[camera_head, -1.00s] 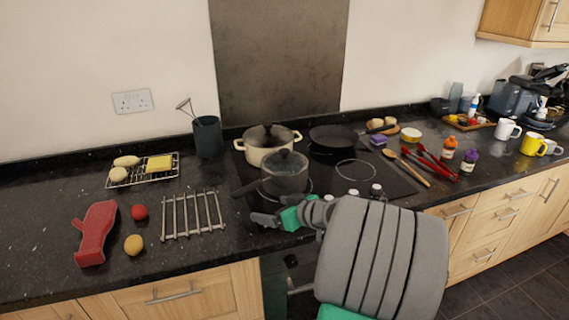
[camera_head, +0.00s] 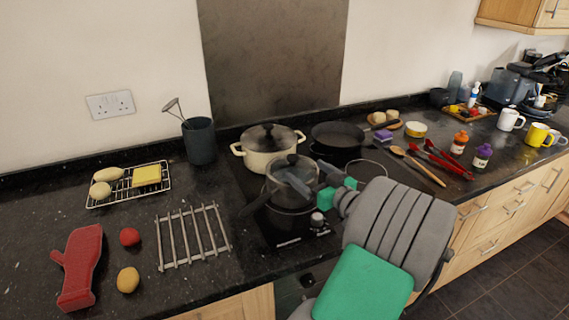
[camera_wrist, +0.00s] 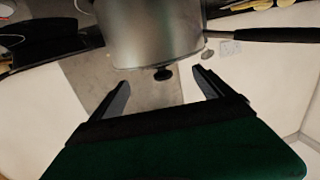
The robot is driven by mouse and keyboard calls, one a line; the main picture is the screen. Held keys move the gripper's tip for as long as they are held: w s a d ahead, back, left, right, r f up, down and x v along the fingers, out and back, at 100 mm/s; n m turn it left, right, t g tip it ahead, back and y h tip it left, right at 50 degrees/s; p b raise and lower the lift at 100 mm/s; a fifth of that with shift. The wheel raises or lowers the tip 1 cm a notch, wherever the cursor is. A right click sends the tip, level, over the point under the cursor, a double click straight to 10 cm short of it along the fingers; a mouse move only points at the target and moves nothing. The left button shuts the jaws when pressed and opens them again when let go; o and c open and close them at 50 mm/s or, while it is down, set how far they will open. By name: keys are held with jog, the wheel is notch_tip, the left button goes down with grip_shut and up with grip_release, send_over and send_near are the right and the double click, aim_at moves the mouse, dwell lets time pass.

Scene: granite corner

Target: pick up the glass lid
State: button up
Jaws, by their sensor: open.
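The glass lid (camera_head: 279,172) sits on the dark saucepan (camera_head: 272,210) on the hob, with its dark knob (camera_head: 292,158) on top. In the wrist view the knob (camera_wrist: 162,74) shows between my fingers, seemingly just beyond their tips, against the grey pan and lid. My gripper (camera_head: 308,176) is open and empty. In the head view it comes from the right and overlaps the lid and pan, hiding part of them. I cannot tell whether a finger touches the lid.
A cream lidded pot (camera_head: 262,158) stands close behind the saucepan, and a black frying pan (camera_head: 338,135) is behind right. The saucepan handle (camera_head: 255,205) points left toward a metal rack (camera_head: 192,236). Wooden and red utensils (camera_head: 440,160) lie to the right.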

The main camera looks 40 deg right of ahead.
aim_at(294, 164)
jog(key=w, duration=0.2)
jog(key=w+p, duration=0.1)
jog(key=w, duration=0.2)
jog(key=w+p, duration=0.1)
jog(key=w, duration=0.1)
jog(key=shift+w+d+f, duration=0.2)
jog(key=shift+w+f, duration=0.05)
jog(key=shift+w, duration=0.1)
jog(key=shift+s, duration=0.1)
jog(key=shift+c, duration=0.3)
